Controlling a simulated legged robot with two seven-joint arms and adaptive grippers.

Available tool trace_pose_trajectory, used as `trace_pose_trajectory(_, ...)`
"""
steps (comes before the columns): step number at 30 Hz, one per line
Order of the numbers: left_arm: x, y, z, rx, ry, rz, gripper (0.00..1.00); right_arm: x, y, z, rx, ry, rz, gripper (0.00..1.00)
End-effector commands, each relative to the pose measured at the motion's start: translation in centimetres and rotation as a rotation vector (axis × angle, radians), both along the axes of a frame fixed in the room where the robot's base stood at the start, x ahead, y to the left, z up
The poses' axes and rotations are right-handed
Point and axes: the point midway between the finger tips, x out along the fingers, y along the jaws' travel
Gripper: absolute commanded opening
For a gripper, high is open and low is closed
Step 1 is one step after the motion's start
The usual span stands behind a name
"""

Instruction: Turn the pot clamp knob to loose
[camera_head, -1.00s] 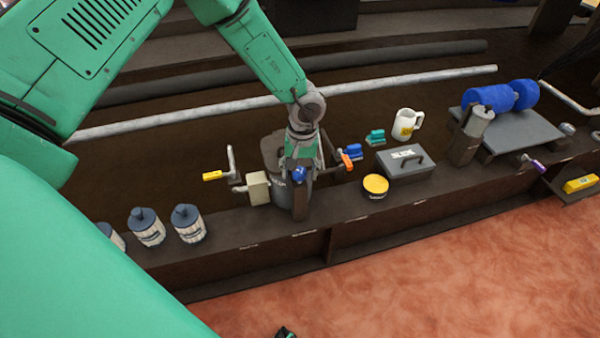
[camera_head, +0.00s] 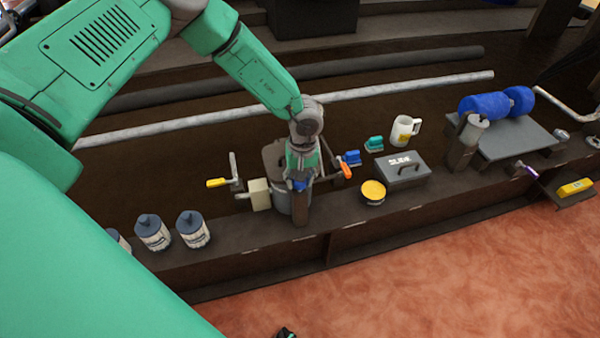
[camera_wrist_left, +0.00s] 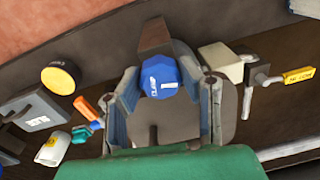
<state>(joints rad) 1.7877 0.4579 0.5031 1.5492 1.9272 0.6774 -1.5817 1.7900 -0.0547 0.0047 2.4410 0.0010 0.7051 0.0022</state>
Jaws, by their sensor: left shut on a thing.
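The blue pot clamp knob (camera_wrist_left: 160,77) sits between the fingers of my left gripper (camera_wrist_left: 168,90) in the left wrist view. A white mark shows on its top, and I cannot tell its turn setting. The gripper is shut on the knob. In the head view my left gripper (camera_head: 300,182) points down at the knob (camera_head: 297,185), in front of the grey pot (camera_head: 274,155), which it partly hides. A dark post (camera_head: 301,208) stands below the knob. My right gripper is not clearly seen.
A yellow-handled crank (camera_head: 217,183) and a pale box (camera_head: 260,194) are left of the pot. An orange handle (camera_head: 346,170) is close on the right. Lidded jars (camera_head: 193,229) stand at left.

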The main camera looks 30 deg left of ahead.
Motion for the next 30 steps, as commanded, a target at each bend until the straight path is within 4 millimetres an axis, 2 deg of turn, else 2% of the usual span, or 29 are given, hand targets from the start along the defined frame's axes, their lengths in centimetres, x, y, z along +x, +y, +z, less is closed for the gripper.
trace_pose_trajectory(1, 0.0, -0.1, 0.4, -0.003, 0.002, 0.042, 0.04, 0.0, 0.0, 0.9, 0.0, 0.0, 0.0, 0.0)
trace_pose_trajectory(3, 0.0, -0.1, 0.3, -0.002, 0.003, 0.102, 0.04, 0.0, 0.0, 1.3, 0.0, 0.0, 0.0, 0.0)
trace_pose_trajectory(15, 0.2, -0.2, 0.3, -0.002, 0.0, 0.41, 0.04, 0.0, 0.0, 2.7, 0.0, 0.001, 0.0, 0.0)
trace_pose_trajectory(30, 0.3, -0.4, 0.2, -0.004, -0.001, 0.562, 0.04, 0.0, 0.0, 3.2, 0.0, 0.001, 0.0, 0.0)
